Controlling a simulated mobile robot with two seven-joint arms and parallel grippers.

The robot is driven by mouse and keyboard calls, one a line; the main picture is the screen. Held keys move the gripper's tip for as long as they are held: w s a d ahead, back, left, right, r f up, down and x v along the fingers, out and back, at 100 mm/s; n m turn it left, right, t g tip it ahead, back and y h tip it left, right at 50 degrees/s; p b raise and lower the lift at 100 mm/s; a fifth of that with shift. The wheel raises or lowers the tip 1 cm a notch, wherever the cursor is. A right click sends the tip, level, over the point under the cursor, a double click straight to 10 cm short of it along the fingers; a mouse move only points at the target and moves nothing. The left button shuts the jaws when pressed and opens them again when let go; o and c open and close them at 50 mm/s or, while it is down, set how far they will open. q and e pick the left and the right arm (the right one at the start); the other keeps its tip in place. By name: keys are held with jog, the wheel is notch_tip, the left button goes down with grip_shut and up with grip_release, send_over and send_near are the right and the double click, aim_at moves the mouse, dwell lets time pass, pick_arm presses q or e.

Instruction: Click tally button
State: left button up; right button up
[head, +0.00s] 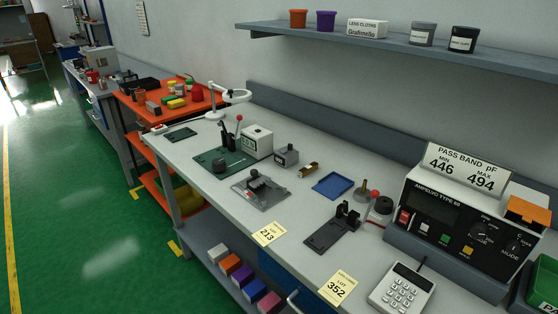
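A small grey box (286,156) with a dark top piece stands in the middle of the workbench, right of a white box (257,141) on a green mat. It looks like a tally counter, but its button is too small to make out. Neither of my grippers is in view.
The bench (310,208) also holds a grey fixture (262,191), a blue tray (333,185), a black fixture (332,232), a keypad (402,291) and a large meter (462,222). Yellow cards marked 213 (269,234) and 352 (338,288) lie along its front edge. A shelf (400,45) hangs above.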

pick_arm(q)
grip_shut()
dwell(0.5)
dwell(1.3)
